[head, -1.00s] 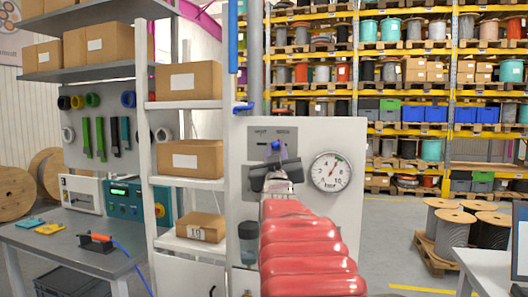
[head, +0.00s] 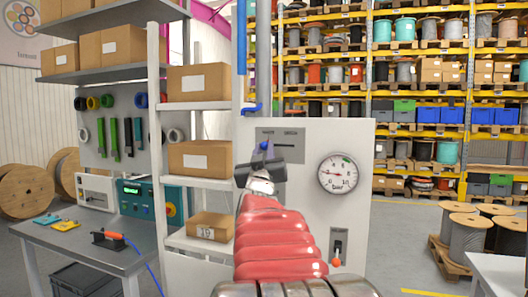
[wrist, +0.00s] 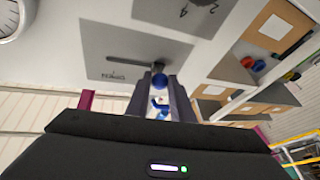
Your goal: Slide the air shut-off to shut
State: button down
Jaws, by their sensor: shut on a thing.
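The air shut-off is a blue knob (head: 267,148) in a level slot on a grey plate (head: 292,146) of a pale upright panel. The knob stands under the left label. In the wrist view the blue knob (wrist: 159,82) is between my dark fingertips, at the right end of the dark slot (wrist: 136,61), away from the OPEN label (wrist: 112,76). My gripper (head: 262,161) is shut on the knob. Part of the knob and plate are hidden by the fingers and my red-sleeved arm.
A round pressure gauge (head: 338,173) sits right of the plate, its needle pointing left. An orange-red switch (head: 337,248) is below it. A shelf with cardboard boxes (head: 197,158) stands close on the left. A workbench (head: 82,235) is farther left.

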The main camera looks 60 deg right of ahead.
jog(key=c, duration=1.5)
grip_release()
jog(key=shift+w, duration=0.2)
jog(key=shift+c, duration=0.2)
jog(key=shift+a, duration=0.1)
jog(key=v, duration=1.3)
jog(key=shift+s+a+f, duration=0.2)
jog(key=shift+a, duration=0.1)
